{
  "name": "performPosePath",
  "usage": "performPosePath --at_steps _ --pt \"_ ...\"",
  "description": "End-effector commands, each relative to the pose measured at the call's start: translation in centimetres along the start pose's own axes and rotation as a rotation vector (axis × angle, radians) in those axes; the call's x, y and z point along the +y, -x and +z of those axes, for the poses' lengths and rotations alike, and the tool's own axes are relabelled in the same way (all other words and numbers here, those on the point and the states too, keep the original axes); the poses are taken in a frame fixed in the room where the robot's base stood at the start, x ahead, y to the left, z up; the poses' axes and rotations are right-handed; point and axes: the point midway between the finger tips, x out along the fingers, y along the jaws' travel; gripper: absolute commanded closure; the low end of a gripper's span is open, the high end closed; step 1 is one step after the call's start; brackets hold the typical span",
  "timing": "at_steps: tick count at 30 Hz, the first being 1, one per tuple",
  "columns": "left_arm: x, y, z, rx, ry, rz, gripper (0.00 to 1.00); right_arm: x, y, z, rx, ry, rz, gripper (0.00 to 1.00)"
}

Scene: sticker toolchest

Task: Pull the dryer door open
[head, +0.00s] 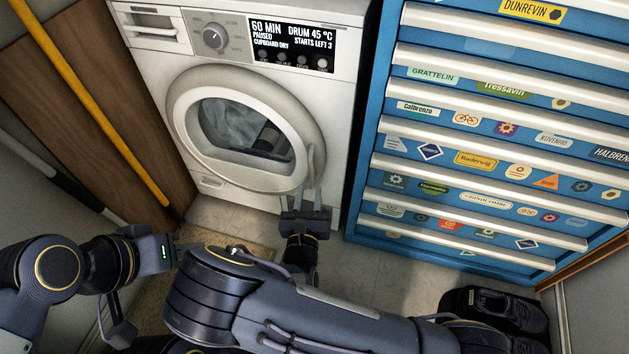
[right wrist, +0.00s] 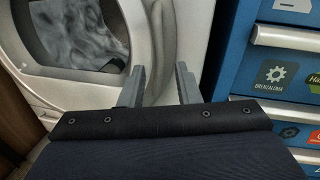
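The white dryer (head: 345,95) stands at the back, its round door (head: 190,150) looking closed. Grey cloth shows through the door's dark window, and also in the right wrist view (right wrist: 80,40). A pale handle (head: 311,160) sits at the door's right edge. My right gripper (head: 307,194) is at the lower right of the door, just below the handle. In the right wrist view its two fingers (right wrist: 159,88) are apart, pointing at the door's right edge; contact cannot be told. My left gripper (head: 180,248) is low at the left, away from the dryer; its fingers are unclear.
A blue tool chest (head: 364,195) with stickered drawers stands close to the dryer's right. A yellow pole (head: 95,105) leans at the left by a brown wooden panel (head: 60,75). Dark shoes (head: 495,310) lie at the lower right. Some floor (head: 350,270) is clear before the dryer.

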Motion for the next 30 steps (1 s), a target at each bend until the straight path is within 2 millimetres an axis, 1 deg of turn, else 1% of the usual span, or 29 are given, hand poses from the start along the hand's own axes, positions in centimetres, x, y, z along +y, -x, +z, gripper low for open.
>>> performPosePath --at_steps 2,12,15,19,26,28,30 --pt "-0.1 -0.3 0.1 0.000 0.000 0.000 0.64 0.2 -0.6 -0.2 -0.004 0.005 0.008 0.70" --pt "-0.7 -1.6 0.8 0.000 0.000 0.000 0.64 0.1 -5.8 -0.2 -0.003 0.003 0.003 0.70" --pt "-0.8 -1.9 0.9 0.000 0.000 0.000 0.64 0.1 -6.9 -0.2 -0.002 0.002 0.004 0.70" --pt "-0.9 -1.9 1.0 0.000 0.000 0.000 0.64 0.1 -7.5 -0.1 -0.001 0.003 0.004 0.70" --pt "-0.9 -1.9 1.0 0.000 0.000 0.000 0.64 0.1 -7.7 0.0 0.000 0.003 0.004 0.70" --pt "-0.9 -1.9 1.0 0.000 0.000 0.000 0.64 0.1 -7.6 0.0 0.000 0.003 0.004 0.77" --pt "-0.9 -1.9 1.0 0.000 0.000 0.000 0.64 0.1 -7.6 0.0 0.000 0.003 0.004 0.86"
